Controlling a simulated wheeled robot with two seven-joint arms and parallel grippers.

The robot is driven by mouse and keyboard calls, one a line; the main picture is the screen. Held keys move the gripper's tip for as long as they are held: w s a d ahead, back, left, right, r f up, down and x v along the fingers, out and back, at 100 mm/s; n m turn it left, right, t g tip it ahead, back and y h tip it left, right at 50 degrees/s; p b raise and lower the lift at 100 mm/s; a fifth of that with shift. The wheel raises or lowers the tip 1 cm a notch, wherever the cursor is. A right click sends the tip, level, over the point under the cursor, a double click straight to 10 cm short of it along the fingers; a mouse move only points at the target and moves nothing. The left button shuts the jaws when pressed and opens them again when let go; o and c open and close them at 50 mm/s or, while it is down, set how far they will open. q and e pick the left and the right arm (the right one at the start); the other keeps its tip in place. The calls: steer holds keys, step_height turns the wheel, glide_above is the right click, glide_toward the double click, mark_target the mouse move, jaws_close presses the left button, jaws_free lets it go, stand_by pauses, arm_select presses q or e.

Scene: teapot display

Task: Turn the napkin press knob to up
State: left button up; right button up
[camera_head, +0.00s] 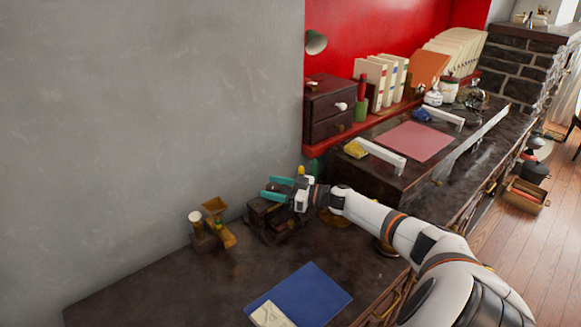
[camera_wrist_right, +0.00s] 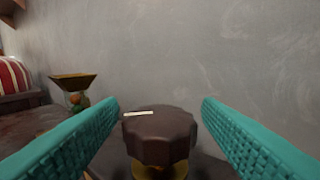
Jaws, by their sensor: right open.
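The napkin press (camera_head: 262,222) is a dark wooden block on the dark counter, near the grey wall. Its knob (camera_wrist_right: 160,138) is dark brown and many-sided, with a brass part below. A pale pointer line lies on the knob's top, left of centre, running sideways in the right wrist view. My right gripper (camera_head: 272,187) is over the press with its teal fingers apart. In the right wrist view the fingers (camera_wrist_right: 160,104) stand on either side of the knob, with a visible gap on each side. In the head view the gripper hides the knob. My left gripper is not in view.
A brass scoop-like device (camera_head: 218,222) stands left of the press. A blue mat (camera_head: 310,292) with a pale book (camera_head: 270,315) lies in front. A dark desk box with a pink sheet (camera_head: 413,140) is at the right. The grey wall is close behind.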

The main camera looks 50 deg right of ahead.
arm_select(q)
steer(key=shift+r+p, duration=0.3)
arm_select(e)
steer(key=v, duration=1.1)
steer(key=shift+s, duration=0.2)
